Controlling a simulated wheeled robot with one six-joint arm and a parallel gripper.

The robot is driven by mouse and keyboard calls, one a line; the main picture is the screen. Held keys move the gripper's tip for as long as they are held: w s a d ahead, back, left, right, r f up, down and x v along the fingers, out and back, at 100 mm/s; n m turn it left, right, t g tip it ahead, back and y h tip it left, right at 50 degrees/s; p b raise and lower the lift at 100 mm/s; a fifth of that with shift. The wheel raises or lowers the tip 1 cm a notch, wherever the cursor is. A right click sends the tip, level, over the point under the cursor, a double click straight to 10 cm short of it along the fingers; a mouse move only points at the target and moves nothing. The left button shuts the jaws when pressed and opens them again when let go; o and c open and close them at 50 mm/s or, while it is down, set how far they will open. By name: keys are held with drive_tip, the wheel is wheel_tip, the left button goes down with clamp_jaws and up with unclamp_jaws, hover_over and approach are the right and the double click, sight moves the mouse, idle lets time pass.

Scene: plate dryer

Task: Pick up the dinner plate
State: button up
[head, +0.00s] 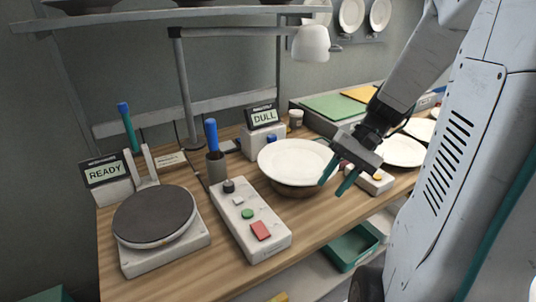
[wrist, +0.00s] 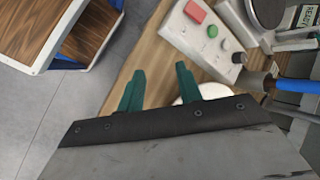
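A round white plate (head: 294,156) rests on a brown round stand (head: 297,188) on the wooden bench. More white plates (head: 402,153) lie further right, partly behind my arm. My gripper (head: 333,188) points down at the right rim of the plate on the stand. Its teal fingers are apart with nothing held between them. In the head view one finger overlaps that rim; I cannot tell whether it touches. In the wrist view the open gripper (wrist: 160,84) hides most of the plate, and only a white sliver (wrist: 205,91) shows beside the right finger.
A control box (head: 249,221) with a red and a green button stands left of the plate. A round dark turntable (head: 154,216) is further left. A lamp (head: 311,43) hangs over the back. A green bin (head: 350,247) sits below the bench's front edge.

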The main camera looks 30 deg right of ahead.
drive_tip(key=w+d+f+t+y, duration=0.1)
drive_tip(key=w+d+f+t, duration=0.1)
drive_tip(key=w+d+t, duration=0.5)
drive_tip(key=w+d+f+t, duration=0.2)
drive_tip(key=d+f+t, duration=0.1)
drive_tip(key=d, duration=0.8)
drive_tip(key=shift+m, duration=0.4)
drive_tip(key=x, duration=0.5)
drive_tip(key=a+x, duration=0.1)
drive_tip(key=x, duration=0.1)
drive_tip(key=shift+s+a+r, duration=0.1)
clamp_jaws()
